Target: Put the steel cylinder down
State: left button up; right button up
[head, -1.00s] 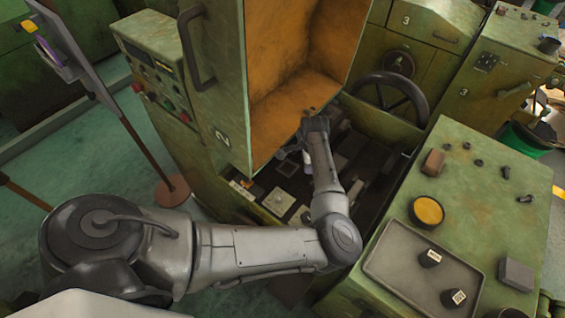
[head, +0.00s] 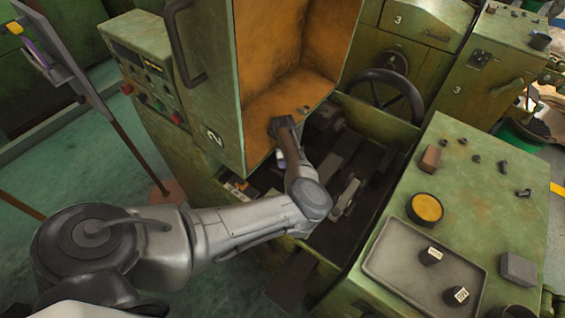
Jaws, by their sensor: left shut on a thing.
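My left arm reaches in from the left and bends up into the opening of the green heading machine (head: 205,150). My left gripper (head: 281,158) is at the far end of the arm, below the orange inside of the raised guard, and mostly hidden behind my own wrist. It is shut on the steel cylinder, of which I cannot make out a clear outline. Two dark cylinders with white labels, one (head: 431,256) and another (head: 455,297), stand apart in the grey tray (head: 385,262) at the right. My right gripper is not in view.
The green cabinet top (head: 490,200) at right holds the tray, a round yellow-topped container (head: 425,208), a brown block (head: 431,158), a grey block (head: 518,269) and several small dark parts. A black handwheel (head: 385,95) stands behind. The tray's upper left is bare.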

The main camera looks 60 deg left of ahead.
pick_arm(q)
notch_tip(320, 180, down, 2)
jog(key=shift+f, duration=0.1)
jog(key=shift+f, duration=0.2)
jog(key=o, duration=1.2)
jog(key=shift+f, duration=0.1)
jog(key=shift+c, duration=0.2)
notch_tip(320, 180, up, 11)
jog(key=shift+r+p, duration=0.15)
jog(key=shift+p, duration=0.8)
jog(key=shift+r, duration=0.6)
